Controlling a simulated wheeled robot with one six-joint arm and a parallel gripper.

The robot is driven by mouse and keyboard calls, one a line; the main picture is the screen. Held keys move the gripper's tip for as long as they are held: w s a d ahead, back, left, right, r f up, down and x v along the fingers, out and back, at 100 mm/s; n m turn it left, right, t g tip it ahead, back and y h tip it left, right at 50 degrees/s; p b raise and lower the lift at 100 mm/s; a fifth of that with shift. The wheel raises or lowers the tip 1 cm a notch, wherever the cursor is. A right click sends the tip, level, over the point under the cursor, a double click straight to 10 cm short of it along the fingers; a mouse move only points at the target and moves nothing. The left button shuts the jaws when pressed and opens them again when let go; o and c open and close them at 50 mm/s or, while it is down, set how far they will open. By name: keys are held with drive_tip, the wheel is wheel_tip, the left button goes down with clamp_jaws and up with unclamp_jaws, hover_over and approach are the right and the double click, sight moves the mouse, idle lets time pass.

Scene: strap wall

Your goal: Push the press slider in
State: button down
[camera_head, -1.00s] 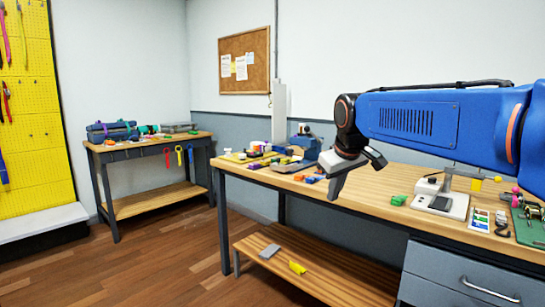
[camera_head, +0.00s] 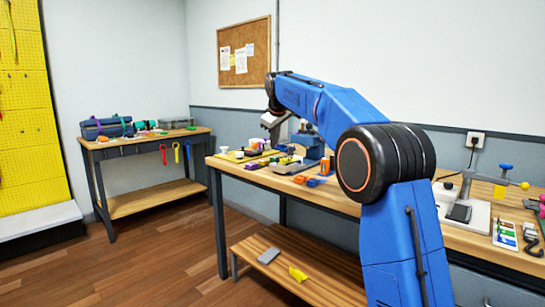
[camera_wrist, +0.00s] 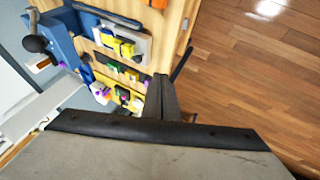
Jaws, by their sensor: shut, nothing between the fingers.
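A blue machine (camera_head: 309,141), which looks like the press, stands at the back of the workbench near its left end. In the wrist view the blue machine (camera_wrist: 62,38) is at the upper left and has a round black knob (camera_wrist: 34,43). I cannot tell for sure which part is the slider. My gripper (camera_head: 275,136) is just left of the blue machine in the head view, above the bench. Its fingers (camera_wrist: 162,84) are closed together and empty in the wrist view. They look apart from the machine.
Yellow trays with small coloured parts lie below my gripper on the workbench (camera_head: 340,197). Orange and blue blocks (camera_head: 324,166) lie to the right. A white-based device (camera_head: 468,212) stands at the bench's right. A second table (camera_head: 150,135) is at the far left, with open floor between.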

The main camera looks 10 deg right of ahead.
drive_tip(key=x, duration=0.4)
drive_tip(key=w+r+x, duration=0.1)
drive_tip(key=x, duration=0.3)
drive_tip(key=w+d+x, duration=0.1)
drive_tip(key=x, duration=0.3)
drive_tip(key=shift+w+d, duration=0.1)
drive_tip(key=shift+w, duration=0.15)
drive_tip(key=shift+w+d, duration=0.4)
drive_tip(key=shift+w, duration=0.1)
